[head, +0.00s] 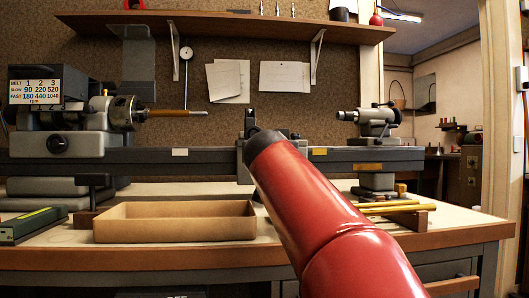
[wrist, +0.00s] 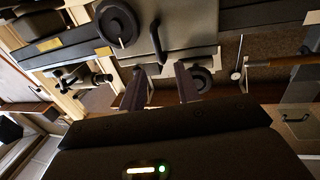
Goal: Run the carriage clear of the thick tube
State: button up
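A brass-coloured tube (head: 175,113) sticks out to the right from the chuck (head: 124,113) of the lathe; it also shows at the right of the wrist view (wrist: 285,61). The carriage (head: 243,150) sits mid-bed, a little right of the tube's free end and partly hidden by my red arm. In the wrist view the carriage (wrist: 200,25) shows a round black handwheel (wrist: 118,24) and a dark lever (wrist: 157,42). My gripper (wrist: 160,68) is open, with the lever's end between or just beyond its fingertips; I cannot tell contact. The head view hides my gripper behind my arm.
The tailstock (head: 375,120) stands at the bed's right end. A shallow tan tray (head: 175,222) stands on the bench in front of the bed. Brass rods (head: 390,208) lie at the right, and a green box (head: 32,225) at the left. A shelf (head: 225,24) runs above.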

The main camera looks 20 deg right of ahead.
jog(key=p+x, duration=0.2)
jog(key=x, duration=0.4)
jog(key=shift+w+d+p, duration=0.25)
jog(key=shift+w+p, duration=0.05)
grip_shut()
